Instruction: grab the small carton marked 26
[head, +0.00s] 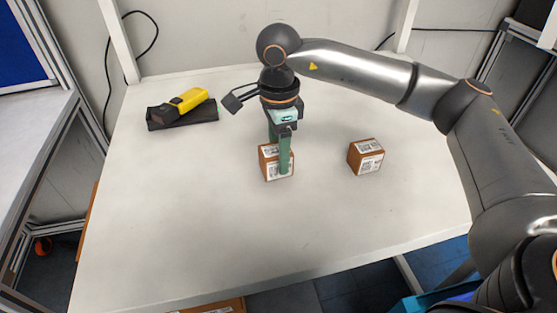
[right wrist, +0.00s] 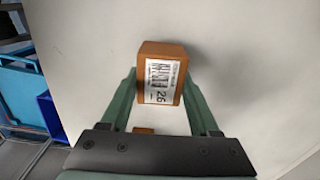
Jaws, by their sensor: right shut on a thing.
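The small carton (head: 275,170) is a brown box with white labels, in the middle of the table in the head view. In the right wrist view the carton (right wrist: 173,52) shows a white barcode label with the number 26. My right gripper (head: 280,160) comes down on it from above, with green fingers on two sides of it. In the right wrist view the gripper (right wrist: 160,100) is shut on the carton, which sits at the fingertips. Whether the carton touches the table is unclear. My left gripper is not in view.
A second brown carton (head: 366,156) with white labels stands to the right on the white table (head: 200,230). A yellow and black scanner (head: 188,101) lies on a black holder (head: 170,120) at the back left. The table's front is clear.

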